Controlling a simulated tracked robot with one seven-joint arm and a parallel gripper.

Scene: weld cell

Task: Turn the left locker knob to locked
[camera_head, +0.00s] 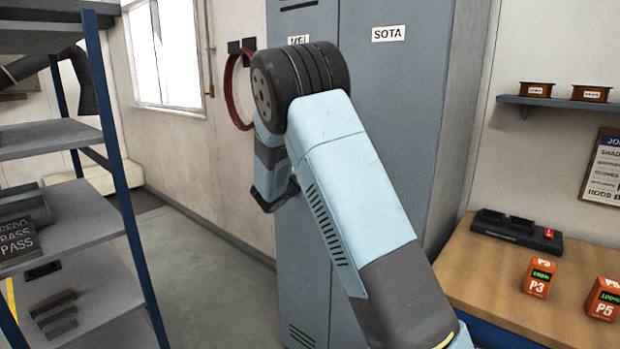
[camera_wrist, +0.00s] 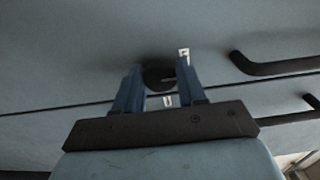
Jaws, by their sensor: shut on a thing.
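The left locker (camera_head: 305,285) is a tall grey-blue door under a partly covered name label (camera_head: 298,40). In the wrist view, its dark round knob (camera_wrist: 158,74) sits between the two blue fingers of my gripper (camera_wrist: 160,72). The fingers are shut on the knob from both sides. One small white mark (camera_wrist: 184,54) is just past the right finger and another (camera_wrist: 168,101) is below the knob. The letters and the knob's pointer are too small or covered to read. In the head view my arm hides the knob and fingers.
The right locker (camera_head: 385,100) is labelled SOTA. Dark bar handles (camera_wrist: 275,67) project from the doors at the right of the wrist view. A metal shelf rack (camera_head: 75,215) stands at left. A wooden bench (camera_head: 480,275) with orange boxes (camera_head: 540,276) stands at right.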

